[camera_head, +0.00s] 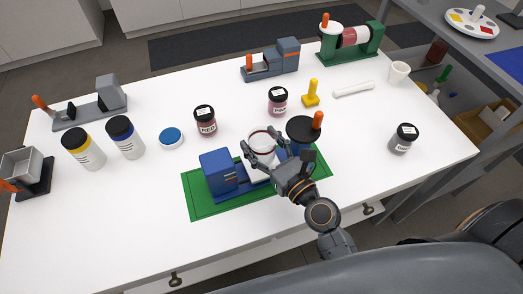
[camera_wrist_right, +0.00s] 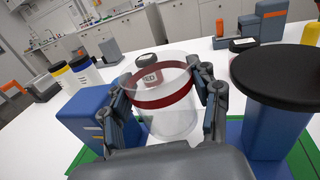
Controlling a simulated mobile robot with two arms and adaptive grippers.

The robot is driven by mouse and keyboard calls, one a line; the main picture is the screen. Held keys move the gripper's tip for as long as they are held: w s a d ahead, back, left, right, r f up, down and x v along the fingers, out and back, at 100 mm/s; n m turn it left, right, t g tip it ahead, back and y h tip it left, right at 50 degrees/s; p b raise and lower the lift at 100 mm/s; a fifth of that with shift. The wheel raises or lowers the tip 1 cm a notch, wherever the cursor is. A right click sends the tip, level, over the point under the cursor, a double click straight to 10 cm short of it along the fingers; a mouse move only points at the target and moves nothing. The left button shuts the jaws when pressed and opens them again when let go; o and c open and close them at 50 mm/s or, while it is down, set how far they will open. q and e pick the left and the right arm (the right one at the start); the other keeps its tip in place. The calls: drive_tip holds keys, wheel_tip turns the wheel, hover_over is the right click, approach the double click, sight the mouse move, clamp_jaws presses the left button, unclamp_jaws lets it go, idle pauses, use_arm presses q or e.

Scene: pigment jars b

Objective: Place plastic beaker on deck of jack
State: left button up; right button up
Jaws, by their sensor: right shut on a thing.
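The clear plastic beaker (camera_head: 262,141) with a dark red band is upright between the fingers of my right gripper (camera_head: 265,155). In the right wrist view the fingers press on both sides of the beaker (camera_wrist_right: 170,118). It is over the blue device (camera_head: 217,172) on the green mat (camera_head: 200,204), between its blue block and its blue column with a round black top (camera_head: 303,129). This device may be the jack; I cannot be sure. Whether the beaker's bottom touches it is hidden by the gripper. My left gripper does not show.
A red-labelled jar (camera_head: 205,121), a pink jar (camera_head: 278,101) and a yellow piece (camera_head: 311,95) stand behind. A blue-lidded dish (camera_head: 171,137) and two white bottles are at left. A grey jar (camera_head: 403,139) is at right.

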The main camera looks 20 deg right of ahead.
sight(255, 143)
drive_tip(key=shift+w+f+b, duration=0.1)
drive_tip(key=shift+f+b, duration=0.65)
drive_tip(key=shift+f, duration=0.9)
drive_tip(key=shift+f, duration=0.15)
drive_tip(key=o, duration=1)
drive_tip(key=shift+c, duration=0.2)
